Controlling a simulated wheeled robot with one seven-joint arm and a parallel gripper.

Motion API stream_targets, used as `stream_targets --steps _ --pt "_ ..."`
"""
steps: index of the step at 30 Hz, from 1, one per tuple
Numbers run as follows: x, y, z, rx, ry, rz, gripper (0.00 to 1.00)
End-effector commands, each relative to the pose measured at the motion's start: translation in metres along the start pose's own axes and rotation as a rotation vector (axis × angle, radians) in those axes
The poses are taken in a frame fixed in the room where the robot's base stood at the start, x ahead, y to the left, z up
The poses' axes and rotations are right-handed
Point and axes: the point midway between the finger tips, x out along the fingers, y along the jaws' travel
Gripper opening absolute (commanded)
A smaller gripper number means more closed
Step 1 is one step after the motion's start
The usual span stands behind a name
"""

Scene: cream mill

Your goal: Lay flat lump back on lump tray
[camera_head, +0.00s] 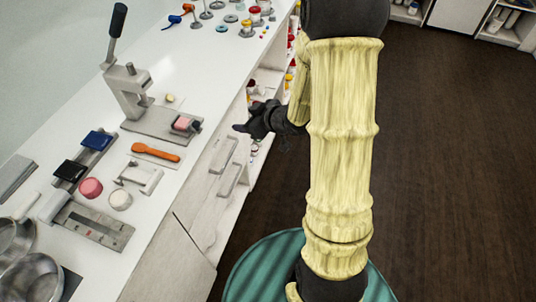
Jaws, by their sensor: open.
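No piece is clearly marked as the flat lump. A small pink block (183,123) lies on the right end of the grey base plate (155,126) of a lever press, and a small cream lump (170,98) lies on the counter behind it. A pink disc (91,188) and a white disc (120,200) lie nearer on the counter. I cannot tell which thing is the lump tray; a grey flat plate (92,224) with a small reddish mark lies nearby. My dark gripper (239,128) is open and seems empty, just right of the press plate, by the counter's edge.
The lever press (128,90) stands tall on the white counter. An orange-handled tool (155,152), a small white stand (140,177), black and blue blocks (84,155) and metal bowls (30,275) crowd the near part. Drawer handles (225,160) stick out below the edge. The dark floor at right is clear.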

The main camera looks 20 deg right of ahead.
Motion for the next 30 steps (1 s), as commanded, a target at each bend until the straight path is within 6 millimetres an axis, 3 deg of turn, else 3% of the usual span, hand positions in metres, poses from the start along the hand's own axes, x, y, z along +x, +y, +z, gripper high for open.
stream_targets --steps 4,8,11,18,22,29,30 --pt "-0.024 0.006 0.007 0.066 -0.192 0.141 0.59" --pt "-0.053 0.000 0.018 0.167 -0.353 0.232 0.59" --pt "-0.078 -0.014 0.027 0.263 -0.471 0.275 0.59" --pt "-0.135 -0.073 0.043 0.511 -0.703 0.272 0.59" --pt "-0.148 -0.091 0.046 0.577 -0.758 0.250 0.59" --pt "-0.150 -0.093 0.047 0.585 -0.767 0.247 0.59" --pt "-0.149 -0.093 0.047 0.585 -0.767 0.247 0.63"
